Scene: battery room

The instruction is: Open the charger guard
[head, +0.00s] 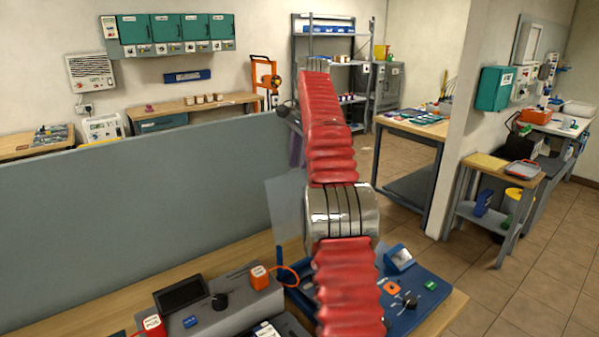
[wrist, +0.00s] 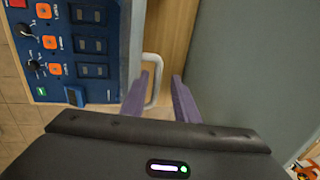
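The charger is a blue panel (head: 425,290) with knobs and orange squares, in the lower right of the head view, partly behind my red arm. In the wrist view the blue panel (wrist: 85,45) fills the upper left. A clear upright sheet (head: 284,205), which looks like the guard, stands left of my arm in the head view. A pale handle (wrist: 155,75) sticks out from the panel's right side in the wrist view. My gripper (wrist: 163,88) has purple fingers that are apart. The handle's bar appears between them, nearer the left finger; contact cannot be told.
A grey partition (head: 130,215) stands behind the wooden bench; it also fills the right of the wrist view (wrist: 250,60). A grey control box (head: 215,305) with a red-orange plug and cable sits left of the charger. Open tiled floor (head: 530,290) lies to the right.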

